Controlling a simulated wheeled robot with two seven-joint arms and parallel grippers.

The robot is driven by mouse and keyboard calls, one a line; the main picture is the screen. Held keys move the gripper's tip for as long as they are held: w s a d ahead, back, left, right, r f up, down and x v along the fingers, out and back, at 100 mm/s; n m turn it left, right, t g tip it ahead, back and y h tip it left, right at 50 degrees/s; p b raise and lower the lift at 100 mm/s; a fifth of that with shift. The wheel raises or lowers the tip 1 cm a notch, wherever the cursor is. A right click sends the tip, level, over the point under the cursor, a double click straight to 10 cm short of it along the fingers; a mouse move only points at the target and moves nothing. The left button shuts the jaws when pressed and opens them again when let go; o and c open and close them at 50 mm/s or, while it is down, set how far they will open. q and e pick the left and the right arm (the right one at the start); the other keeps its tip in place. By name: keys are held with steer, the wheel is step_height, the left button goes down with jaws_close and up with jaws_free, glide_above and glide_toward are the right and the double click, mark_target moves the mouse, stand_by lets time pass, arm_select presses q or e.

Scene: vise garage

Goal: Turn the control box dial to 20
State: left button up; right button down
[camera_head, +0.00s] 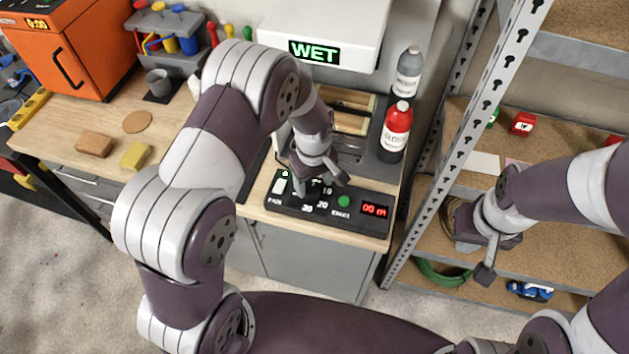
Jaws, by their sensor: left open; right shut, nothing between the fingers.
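The black control box (328,207) lies at the front edge of the wooden bench. It carries a white switch at its left, a dial area marked with numbers including 10, 20 and 30, a green button (344,201) and a red display (375,209) at its right. My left gripper (313,190) is open and reaches down over the dial area. It hides the dial, so I cannot tell where the dial points or whether the fingers touch it. My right gripper (487,268) is shut and empty, in front of the shelf rack at the right.
A machine with a green WET sign (314,52) stands behind the box. A red bottle (396,131) and a grey bottle (408,72) stand to its right. The metal rack post (461,140) separates bench and shelves. A sponge (135,156) lies on the left bench.

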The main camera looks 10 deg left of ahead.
arm_select(q)
steer(key=shift+s+a+f, duration=0.1)
steer(key=shift+a+f, duration=0.05)
steer(key=shift+f, duration=0.3)
steer(key=shift+s+a+f, duration=0.1)
steer(key=shift+f, duration=0.3)
arm_select(e)
steer(key=shift+s+a+r, duration=0.2)
steer(key=shift+a+r, duration=0.05)
arm_select(q)
steer(key=shift+w+d, duration=0.1)
arm_select(e)
steer(key=shift+d, duration=0.1)
arm_select(q)
steer(key=c, duration=1)
steer(key=shift+c, duration=0.2)
